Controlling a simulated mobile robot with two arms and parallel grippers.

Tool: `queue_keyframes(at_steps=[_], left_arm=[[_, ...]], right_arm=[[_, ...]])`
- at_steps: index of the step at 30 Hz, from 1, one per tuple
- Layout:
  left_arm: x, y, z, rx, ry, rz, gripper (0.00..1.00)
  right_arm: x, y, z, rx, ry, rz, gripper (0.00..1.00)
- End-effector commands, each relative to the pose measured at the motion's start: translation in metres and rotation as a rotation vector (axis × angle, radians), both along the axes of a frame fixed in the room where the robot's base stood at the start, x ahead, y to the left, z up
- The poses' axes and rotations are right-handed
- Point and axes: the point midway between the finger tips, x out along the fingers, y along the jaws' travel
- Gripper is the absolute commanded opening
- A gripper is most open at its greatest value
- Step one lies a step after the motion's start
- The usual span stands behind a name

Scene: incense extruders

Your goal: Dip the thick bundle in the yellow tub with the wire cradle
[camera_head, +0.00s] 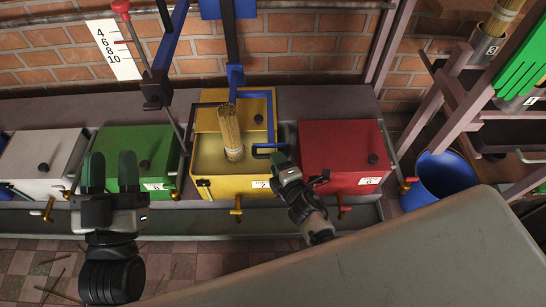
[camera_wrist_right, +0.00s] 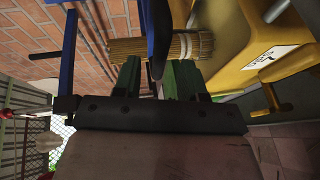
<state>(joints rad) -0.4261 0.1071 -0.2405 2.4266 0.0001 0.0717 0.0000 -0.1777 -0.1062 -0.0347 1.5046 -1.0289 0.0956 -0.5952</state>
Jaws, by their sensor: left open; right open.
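The yellow tub (camera_head: 206,183), numbered 7, stands open with liquid inside. The thick bundle (camera_head: 229,128) of tan sticks is upright in it, tilted slightly, with its lower end at the liquid. A blue handle (camera_head: 266,146), apparently the wire cradle's, sticks out at the tub's right side; the rest of the cradle is mostly hidden. My right gripper (camera_head: 280,163) is open at this handle. In the right wrist view a blue bar (camera_wrist_right: 157,35) shows between its open fingers (camera_wrist_right: 157,78), with the bundle (camera_wrist_right: 190,46) beyond. My left gripper (camera_head: 112,165) is open and empty before the green tub.
A green tub (camera_head: 150,141) and a grey tub (camera_head: 45,150) stand closed on the left. A closed red tub (camera_head: 340,145) is close on the right. A blue bucket (camera_head: 447,178) and a rack with bundles in metal cups (camera_head: 487,45) stand further right. A blue post rises behind the yellow tub.

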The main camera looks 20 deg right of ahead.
Motion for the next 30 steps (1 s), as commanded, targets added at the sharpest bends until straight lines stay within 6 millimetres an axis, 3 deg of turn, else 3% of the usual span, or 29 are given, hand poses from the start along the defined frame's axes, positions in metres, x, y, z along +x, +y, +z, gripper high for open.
queue_keyframes(at_steps=[3, 8, 19, 20, 27, 30], left_arm=[[-0.006, 0.0, 0.008, -0.027, -0.094, -0.005, 0.43], [-0.013, 0.0, 0.018, -0.052, -0.179, -0.009, 0.43], [-0.016, 0.0, 0.022, -0.061, -0.212, -0.011, 0.43], [-0.016, 0.0, 0.022, -0.061, -0.212, -0.011, 0.43], [-0.016, 0.0, 0.022, -0.061, -0.21, -0.01, 0.43], [-0.016, 0.0, 0.021, -0.06, -0.211, -0.01, 0.43]], right_arm=[[0.018, 0.002, -0.005, -0.002, -0.001, 0.0, 0.42], [0.032, 0.004, -0.006, -0.002, -0.001, 0.001, 0.42], [0.036, 0.004, -0.007, -0.001, 0.001, 0.0, 0.42], [0.036, 0.004, -0.007, -0.001, 0.001, 0.0, 0.4], [0.036, 0.004, -0.007, -0.001, 0.001, 0.0, 0.03], [0.036, 0.004, -0.007, -0.001, 0.001, 0.0, 0.0]])
